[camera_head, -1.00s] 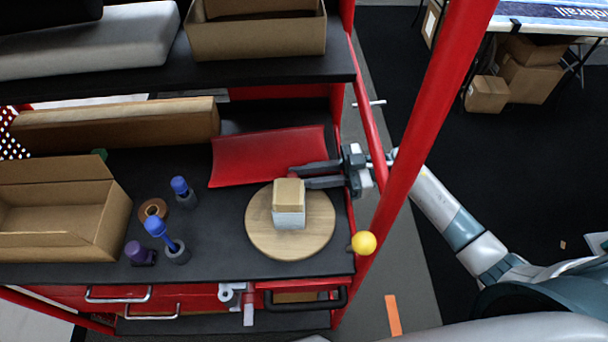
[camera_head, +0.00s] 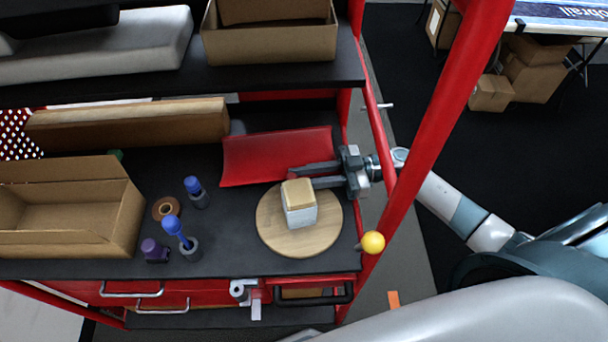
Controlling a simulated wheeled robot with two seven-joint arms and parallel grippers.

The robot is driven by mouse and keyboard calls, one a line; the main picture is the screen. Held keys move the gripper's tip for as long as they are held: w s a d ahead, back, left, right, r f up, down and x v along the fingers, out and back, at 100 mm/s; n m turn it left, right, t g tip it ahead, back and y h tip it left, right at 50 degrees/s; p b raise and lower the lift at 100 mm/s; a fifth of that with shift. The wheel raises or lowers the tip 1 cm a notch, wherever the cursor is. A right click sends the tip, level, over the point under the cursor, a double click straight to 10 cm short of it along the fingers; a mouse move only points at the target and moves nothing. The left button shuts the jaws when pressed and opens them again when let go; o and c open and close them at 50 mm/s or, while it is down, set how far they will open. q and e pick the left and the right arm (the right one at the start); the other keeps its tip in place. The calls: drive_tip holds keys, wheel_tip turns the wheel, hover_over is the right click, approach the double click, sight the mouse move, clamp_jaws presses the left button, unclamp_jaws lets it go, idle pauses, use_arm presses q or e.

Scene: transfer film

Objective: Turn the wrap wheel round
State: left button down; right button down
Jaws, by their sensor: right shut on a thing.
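The wrap wheel appears as a round light-wood disc (camera_head: 275,236) lying flat on the black worktop. A small block, tan on top and white on its sides (camera_head: 300,203), stands on the disc and is turned slightly askew. My right gripper (camera_head: 302,178) reaches in from the right, just behind the block at the far rim of the disc. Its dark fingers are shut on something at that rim. A small dark red bit shows at the fingertips, but the block and fingers mostly hide what is held. My left gripper is out of view.
A red curved sheet (camera_head: 276,157) lies behind the disc, close to the fingers. A red post (camera_head: 440,120) and a yellow ball knob (camera_head: 372,242) stand at the right. Blue-topped tools (camera_head: 176,230), a tape roll (camera_head: 166,208) and an open carton (camera_head: 75,230) fill the left.

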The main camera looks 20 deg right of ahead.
drive_tip(key=shift+w+d+r+t, duration=0.2)
drive_tip(key=shift+w+t, duration=0.1)
drive_tip(key=shift+w, duration=0.05)
drive_tip(key=c, duration=1.6)
unclamp_jaws()
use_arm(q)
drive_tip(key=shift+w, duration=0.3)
use_arm(e)
drive_tip(key=shift+o, duration=0.2)
drive_tip(key=shift+w+f, duration=0.15)
drive_tip(key=shift+f, duration=0.05)
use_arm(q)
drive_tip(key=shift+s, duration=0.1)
use_arm(e)
drive_tip(key=shift+a, duration=0.1)
